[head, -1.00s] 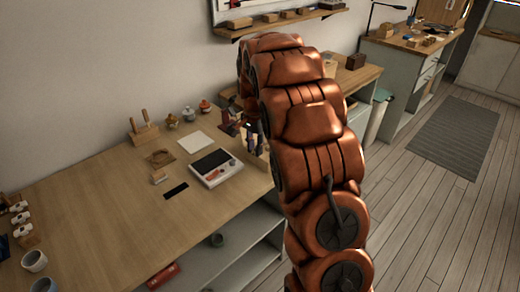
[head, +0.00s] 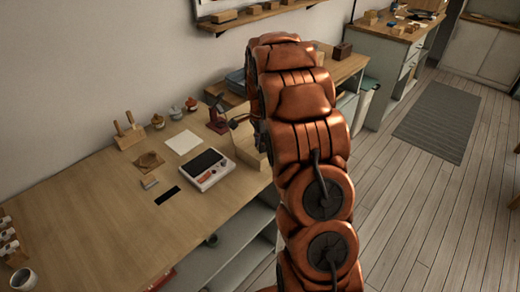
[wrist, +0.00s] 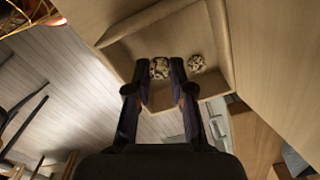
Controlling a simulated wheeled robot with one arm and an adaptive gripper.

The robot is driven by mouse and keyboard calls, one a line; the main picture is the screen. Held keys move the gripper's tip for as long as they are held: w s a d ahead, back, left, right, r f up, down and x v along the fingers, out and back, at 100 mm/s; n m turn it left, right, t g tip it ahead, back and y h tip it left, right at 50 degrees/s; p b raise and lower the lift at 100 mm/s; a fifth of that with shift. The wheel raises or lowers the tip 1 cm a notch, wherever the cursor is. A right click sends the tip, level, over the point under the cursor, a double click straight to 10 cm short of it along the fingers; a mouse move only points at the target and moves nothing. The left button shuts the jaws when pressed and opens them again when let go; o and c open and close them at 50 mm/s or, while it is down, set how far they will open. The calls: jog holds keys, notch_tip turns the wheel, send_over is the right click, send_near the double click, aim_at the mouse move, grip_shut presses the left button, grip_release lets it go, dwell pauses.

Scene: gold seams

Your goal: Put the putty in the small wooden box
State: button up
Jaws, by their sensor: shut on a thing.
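My gripper (wrist: 160,75) is in the wrist view, its dark fingers closed on a speckled pale lump (wrist: 160,68), which appears to be the putty. A light wooden box with raised walls (wrist: 215,83) lies around and beneath the fingertips in that view. A second speckled lump (wrist: 197,63) sits in it, right of the fingers. I cannot tell whether the held lump touches the box floor. In the head view, a light wooden box (head: 248,152) stands at the bench's right, partly behind my arm.
The wooden bench (head: 100,215) holds a white device with a dark top (head: 207,168), a black strip (head: 167,196), a white sheet (head: 183,142), a red stand (head: 217,118) and several small jars. The bench's front left is mostly clear. A grey rug (head: 437,122) lies on the floor.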

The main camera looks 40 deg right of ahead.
jog(key=shift+f+p, duration=0.35)
jog(key=shift+f, duration=1.25)
jog(key=shift+f, duration=0.2)
jog(key=o, duration=0.8)
jog(key=shift+r, duration=0.15)
